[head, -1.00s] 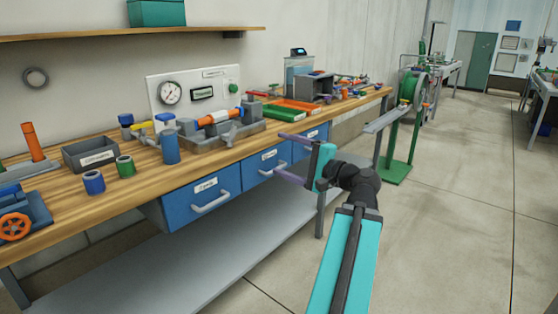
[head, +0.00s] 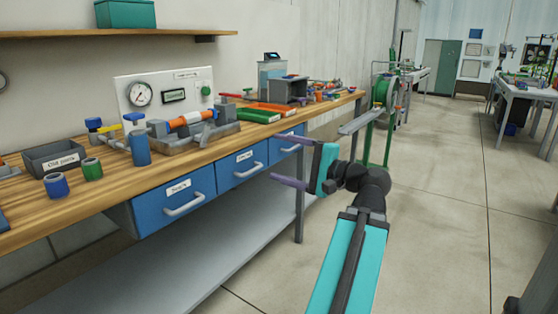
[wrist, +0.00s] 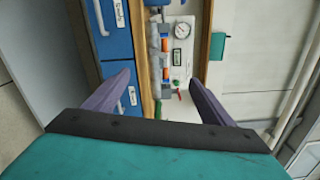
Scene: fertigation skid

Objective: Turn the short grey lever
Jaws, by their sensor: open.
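The fertigation skid (head: 180,143) stands on the wooden bench, left of my gripper in the head view. It has a clear-orange pipe run, a yellow lever (head: 108,128) and a blue lever (head: 133,116). A small grey lever-like piece (head: 203,136) shows at its front right; it is too small to tell its angle. My gripper (head: 275,158) is open and empty, with purple fingers pointing left, in front of the drawers and apart from the skid. In the wrist view the skid's pipework (wrist: 165,60) lies ahead between the open fingers.
The bench (head: 50,208) has blue drawers (head: 174,201) with protruding handles. A green stand with a reel (head: 384,92) is beyond my arm. Floor to the right is open.

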